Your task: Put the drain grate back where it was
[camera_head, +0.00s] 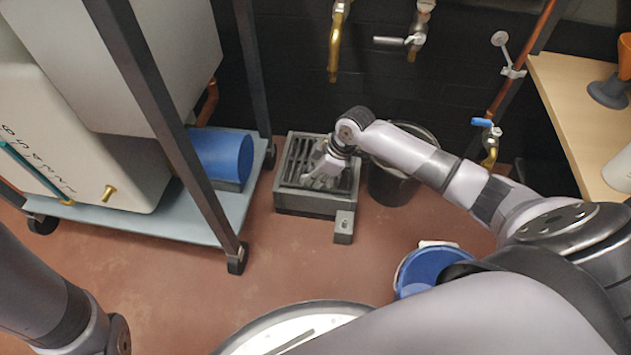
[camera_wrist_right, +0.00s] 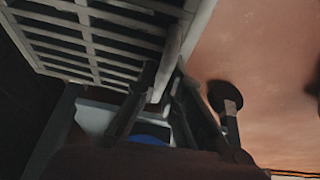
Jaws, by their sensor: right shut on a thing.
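The drain grate (camera_head: 298,156) is a dark slatted panel at the top of the grey drain box (camera_head: 305,205) on the floor. In the right wrist view the grate (camera_wrist_right: 95,42) fills the upper left, with its slats and light rim close to my fingers. My right gripper (camera_head: 320,178) reaches down over the grate, and its fingers (camera_wrist_right: 168,92) are shut on the grate's edge. The hand covers part of the grate, so I cannot tell whether it sits flush in the box or just above it. My left arm shows at the lower left, with its gripper out of view.
A black bucket (camera_head: 393,185) stands right of the drain box, under my right forearm. A small grey block (camera_head: 344,227) is at the box's front right. A wheeled cart (camera_head: 190,225) stands left, a blue bucket (camera_head: 425,265) nearer. Red floor is open in front.

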